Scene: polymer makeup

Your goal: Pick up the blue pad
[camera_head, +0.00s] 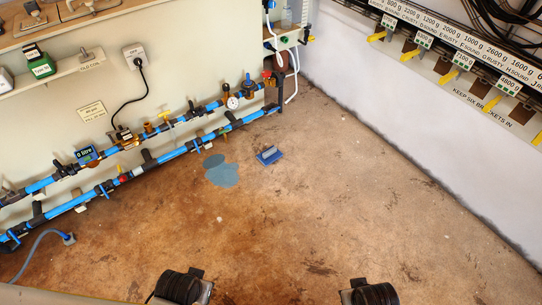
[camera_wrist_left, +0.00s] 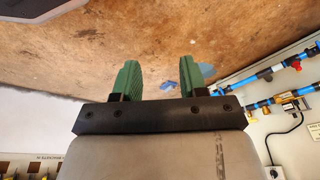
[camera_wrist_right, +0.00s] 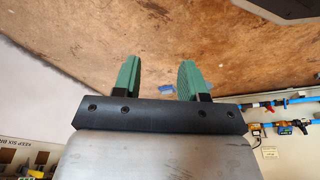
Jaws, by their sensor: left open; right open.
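The blue pad (camera_head: 270,155) lies on the brown floor, with a grey piece on its top. It is small and far off in the left wrist view (camera_wrist_left: 168,86) and in the right wrist view (camera_wrist_right: 168,88). My left gripper (camera_wrist_left: 158,75) is open and empty, its green fingers apart. My right gripper (camera_wrist_right: 158,72) is open and empty too. Both are well away from the pad. In the head view only dark parts of my arms show at the bottom edge, and the fingers are hidden there.
A flat blue-grey patch (camera_head: 221,171) lies on the floor left of the pad. Blue pipes (camera_head: 165,152) with valves run along the left wall. A grey hose (camera_head: 40,240) lies at the lower left. Labelled brackets (camera_head: 455,70) line the right wall. The floor around the pad is clear.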

